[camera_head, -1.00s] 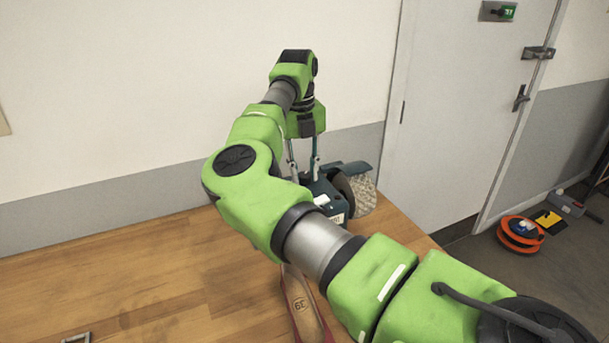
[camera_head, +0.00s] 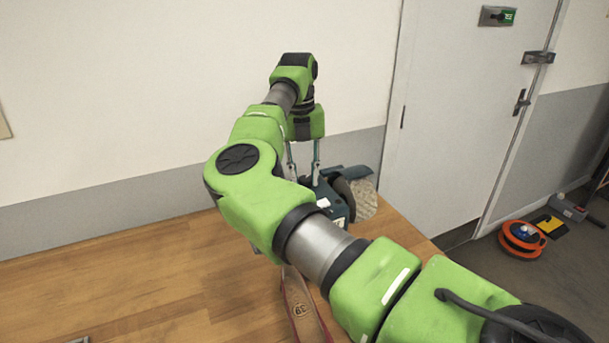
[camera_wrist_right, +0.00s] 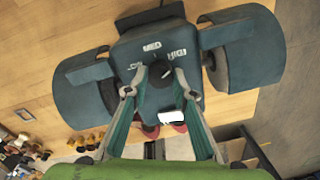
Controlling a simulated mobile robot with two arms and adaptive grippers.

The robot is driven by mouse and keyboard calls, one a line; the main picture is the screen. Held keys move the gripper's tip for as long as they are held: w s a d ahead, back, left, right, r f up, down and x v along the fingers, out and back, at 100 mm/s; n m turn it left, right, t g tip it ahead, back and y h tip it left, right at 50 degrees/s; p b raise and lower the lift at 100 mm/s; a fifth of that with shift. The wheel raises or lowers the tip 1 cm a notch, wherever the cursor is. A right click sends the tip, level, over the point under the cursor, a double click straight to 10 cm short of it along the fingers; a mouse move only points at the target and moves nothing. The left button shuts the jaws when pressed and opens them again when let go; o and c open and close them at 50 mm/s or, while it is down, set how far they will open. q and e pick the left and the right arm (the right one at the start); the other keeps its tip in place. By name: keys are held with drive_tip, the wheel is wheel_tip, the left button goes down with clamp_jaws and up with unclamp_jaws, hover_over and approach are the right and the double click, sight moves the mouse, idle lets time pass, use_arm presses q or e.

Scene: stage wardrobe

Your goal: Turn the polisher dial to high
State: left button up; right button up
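The polisher (camera_head: 338,209) is a dark teal machine on the wooden table, partly behind my right arm. In the right wrist view its body (camera_wrist_right: 125,52) sits between two curved wheel guards, with white labels that include MED and HIGH. The black round dial (camera_wrist_right: 160,74) is near the labels; I cannot tell clearly where its pointer is. My right gripper (camera_head: 303,178) reaches down over the polisher. In the right wrist view the right gripper (camera_wrist_right: 158,76) has its fingertips on either side of the dial, apart, with a small gap showing. My left gripper is not in view.
A shoe with a pale insole (camera_head: 298,300) lies on the wooden table (camera_head: 150,275) under my arm. The wall is close behind the polisher. A door (camera_head: 450,120) and an orange reel (camera_head: 522,238) on the floor are at the right. The left tabletop is mostly clear.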

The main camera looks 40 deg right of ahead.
sight(302, 179)
drive_tip(key=o, duration=0.3)
drive_tip(key=shift+o, duration=0.2)
drive_tip(key=shift+r, duration=0.1)
wheel_tip(302, 179, up, 12)
drive_tip(key=shift+w+a, duration=0.2)
drive_tip(key=shift+a, duration=0.1)
idle(0.3)
